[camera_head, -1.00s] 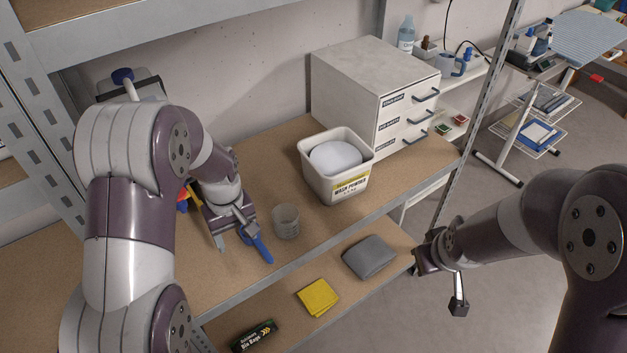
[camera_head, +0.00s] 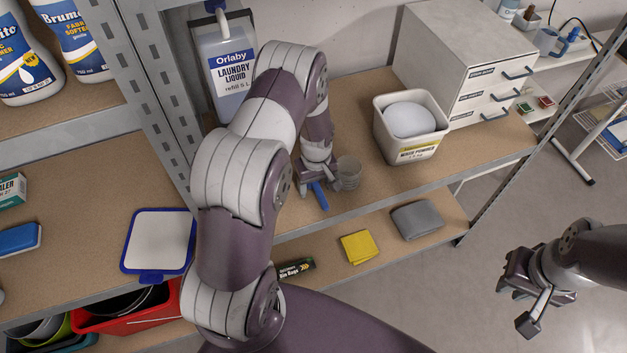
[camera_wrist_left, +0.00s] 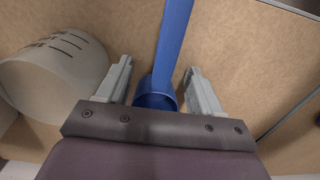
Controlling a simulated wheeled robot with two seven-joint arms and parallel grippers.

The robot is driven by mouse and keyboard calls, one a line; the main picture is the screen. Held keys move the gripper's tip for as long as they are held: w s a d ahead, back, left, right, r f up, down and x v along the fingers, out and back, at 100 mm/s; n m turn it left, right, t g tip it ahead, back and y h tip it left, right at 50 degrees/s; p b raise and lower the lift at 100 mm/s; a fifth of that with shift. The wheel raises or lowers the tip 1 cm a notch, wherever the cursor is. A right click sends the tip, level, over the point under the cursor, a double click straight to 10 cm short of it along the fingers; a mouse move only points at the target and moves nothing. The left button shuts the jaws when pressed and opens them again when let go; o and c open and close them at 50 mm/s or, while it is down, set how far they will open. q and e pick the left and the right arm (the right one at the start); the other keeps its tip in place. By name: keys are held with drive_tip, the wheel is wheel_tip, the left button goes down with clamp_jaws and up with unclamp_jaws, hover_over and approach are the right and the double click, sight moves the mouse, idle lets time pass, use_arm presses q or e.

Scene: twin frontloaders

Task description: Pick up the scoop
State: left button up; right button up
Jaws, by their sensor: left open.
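The blue scoop (camera_head: 321,196) lies on the wooden shelf, partly hidden under my left gripper (camera_head: 315,187) in the head view. In the left wrist view, the scoop's long blue handle (camera_wrist_left: 174,40) runs up between the open fingers of my left gripper (camera_wrist_left: 158,68), and a round hollow blue part sits close to the palm. There is a gap on both sides of the scoop. My right gripper (camera_head: 518,293) is apart from the shelf at the right, over the floor, with its fingers spread and empty.
A clear measuring cup (camera_head: 348,173) stands close beside the scoop. A wash powder tub (camera_head: 408,150) and a drawer cabinet (camera_head: 455,90) are further right. A laundry liquid bottle (camera_head: 228,80) stands behind. A yellow cloth (camera_head: 358,247) and grey cloth (camera_head: 417,220) lie on the lower shelf.

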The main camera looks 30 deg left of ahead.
use_arm(q)
clamp_jaws()
